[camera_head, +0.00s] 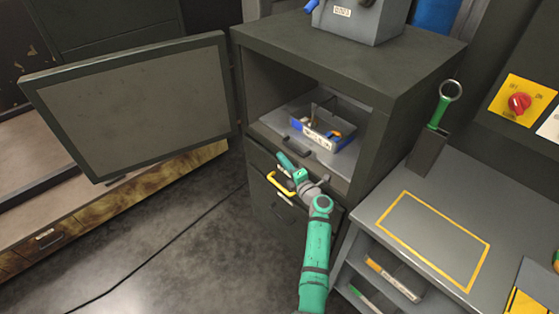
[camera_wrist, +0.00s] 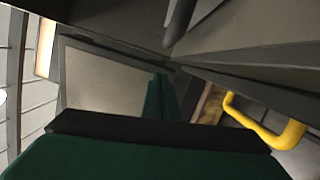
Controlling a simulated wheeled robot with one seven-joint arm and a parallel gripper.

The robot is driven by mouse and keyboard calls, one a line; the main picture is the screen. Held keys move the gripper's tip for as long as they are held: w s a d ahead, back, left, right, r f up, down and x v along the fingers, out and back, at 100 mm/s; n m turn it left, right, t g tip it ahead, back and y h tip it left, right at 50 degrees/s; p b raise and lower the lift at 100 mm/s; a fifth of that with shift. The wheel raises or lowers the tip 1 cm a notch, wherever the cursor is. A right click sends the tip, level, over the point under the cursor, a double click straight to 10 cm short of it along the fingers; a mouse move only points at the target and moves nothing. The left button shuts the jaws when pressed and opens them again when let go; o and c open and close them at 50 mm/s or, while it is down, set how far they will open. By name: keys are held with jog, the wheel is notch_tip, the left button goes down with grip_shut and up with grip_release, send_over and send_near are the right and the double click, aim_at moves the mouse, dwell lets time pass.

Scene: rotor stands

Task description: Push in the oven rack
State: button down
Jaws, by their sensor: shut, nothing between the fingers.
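The dark cabinet (camera_head: 400,72) has an open compartment in its upper part. A grey rack (camera_head: 270,125) with a dark bar handle (camera_head: 297,146) lies in it, its front edge near the opening. I cannot tell exactly how far it sticks out. A blue-edged box (camera_head: 330,139) with small items sits on the rack. My gripper (camera_head: 283,157) is shut and empty, just in front of the cabinet and below the rack's handle in the picture. In the wrist view, my green fingers (camera_wrist: 160,85) are together; a grey surface (camera_wrist: 265,45) lies at upper right. Contact cannot be made out.
The cabinet door (camera_head: 140,105) stands wide open at left. A yellow handle (camera_head: 280,184) on the front below the rack is close to my gripper; it also shows in the wrist view (camera_wrist: 262,128). A grey bench (camera_head: 460,185) stands at right.

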jog(key=s+d+f, duration=0.1)
jog(key=s+d, duration=0.2)
jog(key=s, duration=0.8)
jog(key=shift+f, duration=0.15)
jog(key=s+a+f+m+t+h, duration=0.15)
jog(key=s+m, duration=0.45)
jog(key=s, duration=0.6)
jog(key=s+a+f+m+t+h, duration=0.1)
jog(key=s+a+m+t+h, duration=0.2)
jog(key=s+m, duration=0.7)
jog(key=s+d+r+m+g+h, duration=0.1)
jog(key=s+d+r+m+h, duration=0.1)
jog(key=s, duration=0.9)
jog(key=s+d+r+m+g+h, duration=0.2)
jog(key=s+m, duration=0.3)
jog(key=s, duration=0.6)
jog(key=s+d+r+m+g+h, duration=0.1)
jog(key=s+m, duration=0.3)
jog(key=s, duration=0.7)
jog(key=shift+d+r+h, duration=0.5)
jog(key=shift+d+h, duration=0.05)
jog(key=shift+d, duration=0.3)
